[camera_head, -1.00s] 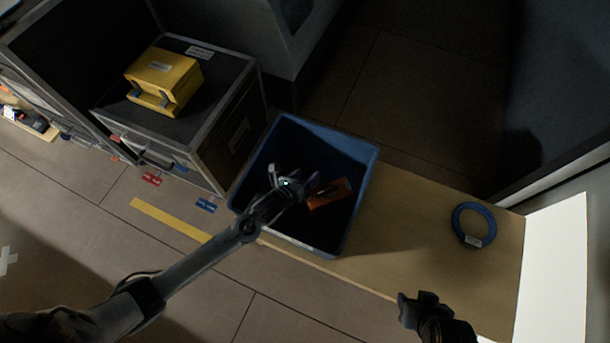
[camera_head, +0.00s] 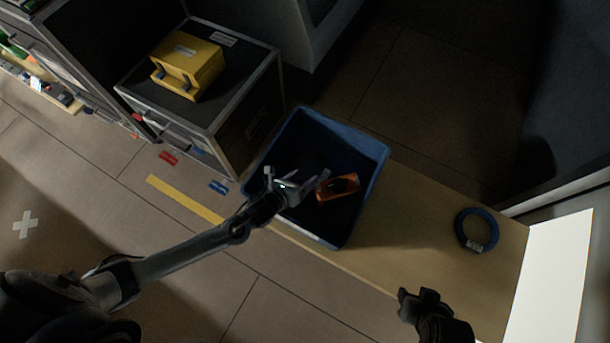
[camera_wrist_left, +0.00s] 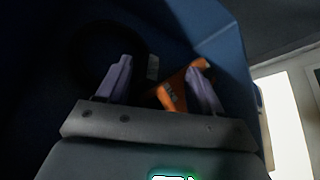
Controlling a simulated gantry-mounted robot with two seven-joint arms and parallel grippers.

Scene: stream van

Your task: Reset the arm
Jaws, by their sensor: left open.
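My left gripper (camera_head: 297,178) is open and empty, over the near left part of the blue bin (camera_head: 369,192). Its two pale fingers (camera_wrist_left: 161,68) stand apart in the left wrist view, with bin space between them. An orange item (camera_head: 340,187) lies in the bin to the right of the gripper. In the left wrist view the orange item (camera_wrist_left: 172,97) shows partly behind the right finger. A dark ring with a pale tag (camera_wrist_left: 152,67) shows dimly in the bin there. My right gripper (camera_head: 421,298) is at the bottom, beside the bench; its jaws are unclear.
The bin stands on a wooden bench (camera_head: 420,225). A blue cable coil (camera_head: 477,230) lies on the bench at right, near a bright white panel (camera_head: 550,280). A yellow case (camera_head: 188,67) sits on a dark equipment case (camera_head: 250,90) left of the bin.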

